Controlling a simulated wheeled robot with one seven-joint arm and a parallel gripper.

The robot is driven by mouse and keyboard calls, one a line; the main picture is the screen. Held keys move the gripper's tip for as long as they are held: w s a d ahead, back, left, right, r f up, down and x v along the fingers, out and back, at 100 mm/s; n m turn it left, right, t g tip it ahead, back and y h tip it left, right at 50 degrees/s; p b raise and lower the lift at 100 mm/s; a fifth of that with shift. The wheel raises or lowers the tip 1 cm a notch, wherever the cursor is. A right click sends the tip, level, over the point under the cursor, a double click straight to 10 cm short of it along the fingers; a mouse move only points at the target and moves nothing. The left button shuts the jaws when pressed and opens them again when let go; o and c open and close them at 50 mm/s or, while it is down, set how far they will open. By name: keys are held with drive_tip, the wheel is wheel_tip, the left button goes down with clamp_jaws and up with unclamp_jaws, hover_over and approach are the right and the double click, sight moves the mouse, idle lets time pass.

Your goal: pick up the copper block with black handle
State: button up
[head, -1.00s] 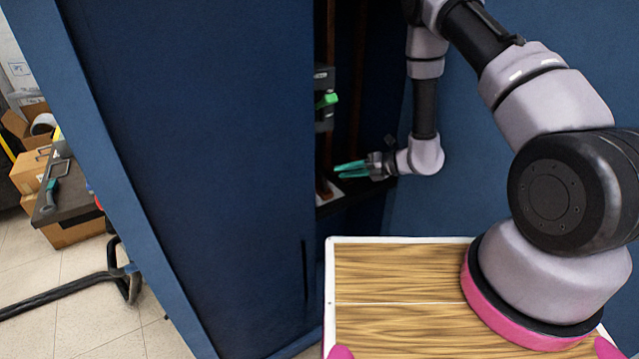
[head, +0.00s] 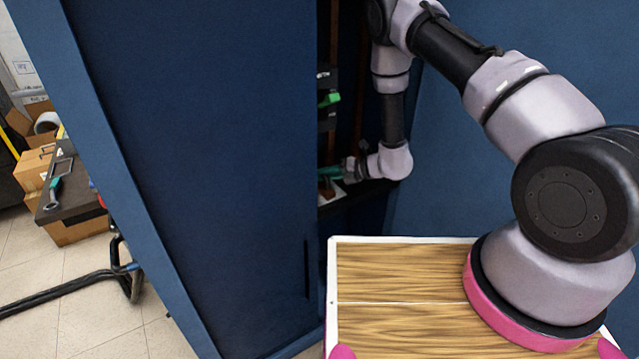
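My gripper (head: 331,173) has teal fingers and reaches left inside the blue cabinet. Its fingertips are at or behind the edge of the blue panel, so I cannot tell whether they are open or hold anything. A small copper-brown piece (head: 326,188) shows just below the fingers, partly cut off by the panel edge. It may be part of the copper block. No black handle on it can be made out, and I cannot tell whether the fingers touch it.
The large blue panel (head: 200,150) hides the cabinet's left interior. A dark unit with a green lever (head: 329,100) sits above the gripper. A white-edged wooden board (head: 400,270) is in front. At left are a dark table (head: 75,205) with a tool and cardboard boxes (head: 35,165).

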clamp_jaws()
idle(1.2)
